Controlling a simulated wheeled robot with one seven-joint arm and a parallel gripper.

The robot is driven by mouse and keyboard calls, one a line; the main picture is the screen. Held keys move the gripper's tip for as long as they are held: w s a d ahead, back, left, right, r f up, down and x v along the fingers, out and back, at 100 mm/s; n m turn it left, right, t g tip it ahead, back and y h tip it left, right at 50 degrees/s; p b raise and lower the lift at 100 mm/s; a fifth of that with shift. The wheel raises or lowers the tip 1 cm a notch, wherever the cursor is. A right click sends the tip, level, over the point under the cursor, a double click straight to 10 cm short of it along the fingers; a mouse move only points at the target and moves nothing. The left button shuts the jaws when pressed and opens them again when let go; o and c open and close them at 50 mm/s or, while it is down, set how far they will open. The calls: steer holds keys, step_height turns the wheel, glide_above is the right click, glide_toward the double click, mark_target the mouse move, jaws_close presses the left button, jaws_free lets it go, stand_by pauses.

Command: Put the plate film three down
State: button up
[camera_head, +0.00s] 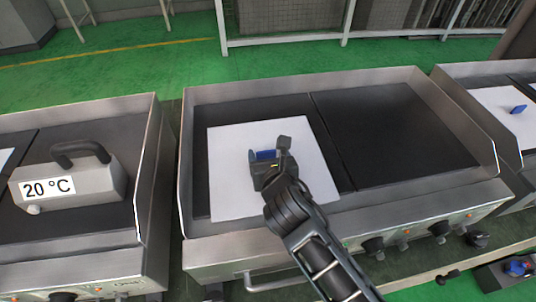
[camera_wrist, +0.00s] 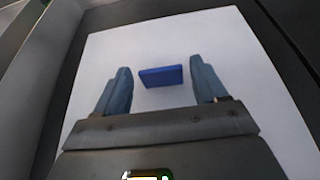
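A white square plate film (camera_head: 232,190) lies on the left half of the middle griddle (camera_head: 200,120). A small blue tab (camera_head: 262,154) stands up from the film's middle; it also shows in the wrist view (camera_wrist: 161,76). My gripper (camera_head: 268,150) is over the film at the tab. In the wrist view its fingers are spread to the left and right of the tab, with clear gaps on both sides, and hold nothing. The tab appears slightly beyond the fingertips. I cannot tell the exact height of the fingers above the film.
The middle griddle's right half (camera_head: 400,130) is bare and dark. Another white film (camera_head: 492,99) with a blue tab lies on the right griddle. A metal block (camera_head: 80,185) marked 20 °C with a dark handle sits on the left griddle. Raised metal walls edge the griddles.

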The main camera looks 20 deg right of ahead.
steer(key=shift+o, duration=0.5)
steer(key=shift+s+r, duration=0.15)
steer(key=shift+r, duration=0.05)
steer(key=v, duration=1.1)
steer(key=shift+s+a+r, duration=0.15)
steer(key=shift+s+r, duration=0.05)
steer(key=shift+s, duration=0.1)
